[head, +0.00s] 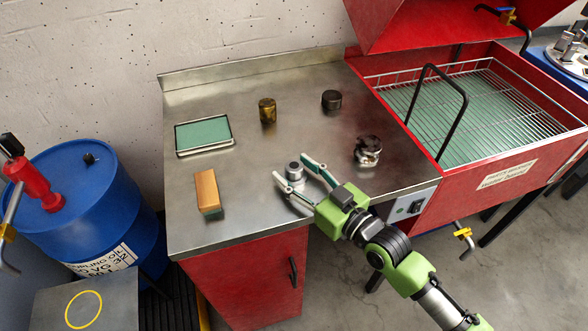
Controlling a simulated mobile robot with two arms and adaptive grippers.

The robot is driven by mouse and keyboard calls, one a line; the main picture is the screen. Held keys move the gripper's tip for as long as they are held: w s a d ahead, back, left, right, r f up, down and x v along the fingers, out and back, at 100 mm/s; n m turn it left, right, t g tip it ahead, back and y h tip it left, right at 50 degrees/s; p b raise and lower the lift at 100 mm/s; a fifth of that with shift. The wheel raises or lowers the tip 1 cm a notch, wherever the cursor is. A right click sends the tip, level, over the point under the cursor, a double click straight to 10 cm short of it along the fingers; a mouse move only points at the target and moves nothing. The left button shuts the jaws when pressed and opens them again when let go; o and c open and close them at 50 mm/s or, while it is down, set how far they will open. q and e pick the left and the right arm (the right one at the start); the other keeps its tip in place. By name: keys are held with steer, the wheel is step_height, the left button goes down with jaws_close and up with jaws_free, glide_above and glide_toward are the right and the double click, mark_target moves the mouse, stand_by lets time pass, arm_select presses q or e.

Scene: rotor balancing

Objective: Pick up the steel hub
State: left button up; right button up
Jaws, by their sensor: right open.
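The steel hub (294,171) is a small silvery cylinder standing upright on the metal bench top (245,152), near its front. My right gripper (291,172) reaches in from the lower right with its two fingers spread. The hub sits between the open fingertips, one finger on its front side and one on its far right side. I cannot tell whether either finger touches it. My left gripper is not in view.
On the bench are a brass cylinder (267,111), a dark cylinder (331,100), a shiny dark metal part (367,151), a green-lined tray (177,151) and a wooden-topped block (208,192). A red parts washer (480,175) adjoins at right; a blue drum (85,200) stands left.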

steer(key=shift+w+a, duration=0.3)
steer(key=shift+w, duration=0.05)
jaws_close()
steer(key=shift+r, duration=0.1)
